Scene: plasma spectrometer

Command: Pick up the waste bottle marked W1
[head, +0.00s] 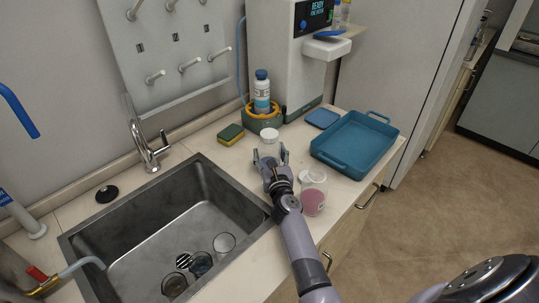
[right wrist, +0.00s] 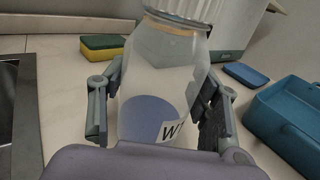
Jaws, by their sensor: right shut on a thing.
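The waste bottle (right wrist: 160,75) is a clear jar with a ribbed white cap, a little blue-violet liquid and a white label reading "W"; the character after it is partly hidden. In the head view its white cap (head: 269,134) shows just beyond my right gripper (head: 271,160), on the counter between sink and tray. My right gripper is shut on this bottle, with one finger on each side of it in the right wrist view (right wrist: 158,110). I cannot tell whether its base touches the counter. My left gripper is not in view.
A similar jar with pink contents (head: 313,193) stands close to the right of my right arm. A teal tray (head: 345,165) lies right, the sink (head: 130,225) with several glasses left. A sponge (head: 230,134) and a blue-capped bottle in a holder (head: 262,95) are behind.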

